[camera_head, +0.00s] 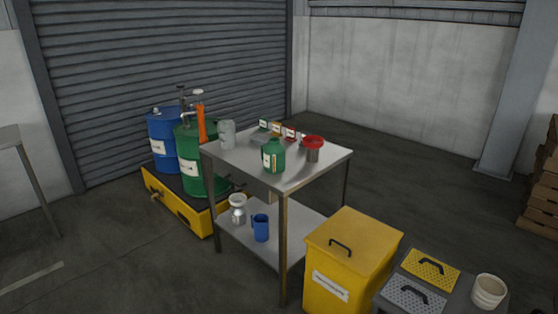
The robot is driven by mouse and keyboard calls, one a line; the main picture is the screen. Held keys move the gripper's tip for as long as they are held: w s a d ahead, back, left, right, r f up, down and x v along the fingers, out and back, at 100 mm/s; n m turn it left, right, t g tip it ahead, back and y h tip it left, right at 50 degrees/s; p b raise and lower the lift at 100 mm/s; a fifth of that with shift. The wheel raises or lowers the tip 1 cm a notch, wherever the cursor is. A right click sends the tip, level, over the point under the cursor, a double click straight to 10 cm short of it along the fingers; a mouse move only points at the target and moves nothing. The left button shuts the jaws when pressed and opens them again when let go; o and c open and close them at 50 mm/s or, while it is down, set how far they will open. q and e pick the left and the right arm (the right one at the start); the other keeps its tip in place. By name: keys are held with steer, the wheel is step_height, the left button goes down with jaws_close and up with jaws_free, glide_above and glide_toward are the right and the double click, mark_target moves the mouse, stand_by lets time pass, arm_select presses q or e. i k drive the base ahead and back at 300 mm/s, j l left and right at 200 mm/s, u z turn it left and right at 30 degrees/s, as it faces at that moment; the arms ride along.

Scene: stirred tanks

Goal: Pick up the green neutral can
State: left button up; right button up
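A green can (274,156) with a pale label and a yellowish strip stands upright on the top of the steel table (308,179), near its front edge. The label is too small to read. Neither of my grippers shows in the head view, and nothing touches the can.
A red-rimmed container (313,147), a clear jar (227,134) and small labelled cards (277,128) share the tabletop. A blue jug (260,228) and a metal can (238,209) stand on the lower shelf. A yellow bin (349,262) stands at front right; drums (199,174) stand behind left.

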mark_target(273, 155)
steer(key=i+j+z, duration=0.15)
steer(key=z, duration=0.6)
steer(key=i+j+z, duration=0.15)
steer(key=j, duration=0.15)
steer(key=i+j+z, duration=0.25)
steer(key=j, duration=0.35)
steer(key=i+j+z, duration=0.15)
steer(key=i+j, duration=0.1)
steer(key=j, duration=0.25)
steer(key=i+j, duration=0.1)
steer(key=j, duration=0.2)
steer(key=i+j, duration=0.15)
steer(key=j, duration=0.2)
